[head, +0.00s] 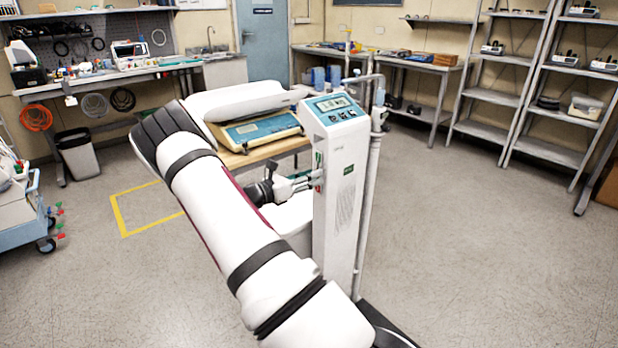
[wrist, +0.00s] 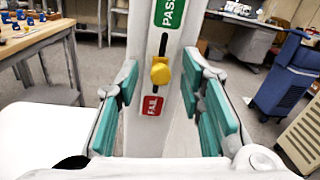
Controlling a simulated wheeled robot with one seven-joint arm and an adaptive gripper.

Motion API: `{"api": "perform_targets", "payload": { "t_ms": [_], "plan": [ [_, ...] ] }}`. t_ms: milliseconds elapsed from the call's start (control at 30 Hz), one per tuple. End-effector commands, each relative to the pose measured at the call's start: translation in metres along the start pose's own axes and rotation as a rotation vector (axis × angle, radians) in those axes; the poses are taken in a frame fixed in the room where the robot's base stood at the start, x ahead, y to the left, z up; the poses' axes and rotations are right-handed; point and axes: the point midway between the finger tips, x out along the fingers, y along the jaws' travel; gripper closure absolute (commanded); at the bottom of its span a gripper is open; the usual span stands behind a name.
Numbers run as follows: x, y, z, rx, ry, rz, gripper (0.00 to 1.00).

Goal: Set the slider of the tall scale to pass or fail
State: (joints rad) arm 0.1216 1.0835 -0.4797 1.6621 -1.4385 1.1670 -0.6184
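The tall scale (head: 340,190) is a white column with a display on top, standing in the middle of the head view. In the wrist view its side (wrist: 143,130) carries a dark vertical slot with a yellow slider knob (wrist: 160,71). A green PASS label (wrist: 169,13) is above the slot and a red FAIL label (wrist: 152,105) is below. The knob sits low in the slot, just above FAIL. My gripper (head: 315,180) is at the scale's left side. In the wrist view its green-padded fingers (wrist: 158,85) are open, one on each side of the knob, apart from it.
A wooden table (head: 235,160) with a baby scale (head: 255,130) stands behind my arm. A metal pole (head: 372,180) rises close beside the tall scale's right side. A blue cart (head: 40,215) is at the far left. The floor on the right is clear.

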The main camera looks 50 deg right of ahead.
Motion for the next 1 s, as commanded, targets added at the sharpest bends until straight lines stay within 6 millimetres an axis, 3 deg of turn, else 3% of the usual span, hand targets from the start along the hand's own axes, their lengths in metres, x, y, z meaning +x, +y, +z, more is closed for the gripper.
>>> {"api": "perform_targets", "payload": {
  "t_ms": [167,333,367,633,900,1000],
  "plan": [
    [0.000,0.000,0.000,0.000,0.000,0.000,0.65],
    [0.000,0.000,0.000,0.000,0.000,0.000,0.99],
    [0.000,0.000,0.000,0.000,0.000,0.000,1.00],
    [0.000,-0.001,0.004,0.001,0.000,0.000,1.00],
    [0.000,-0.007,0.037,0.001,0.000,-0.001,1.00],
    [0.000,-0.007,0.039,-0.001,-0.001,-0.002,1.00]
  ]
}}
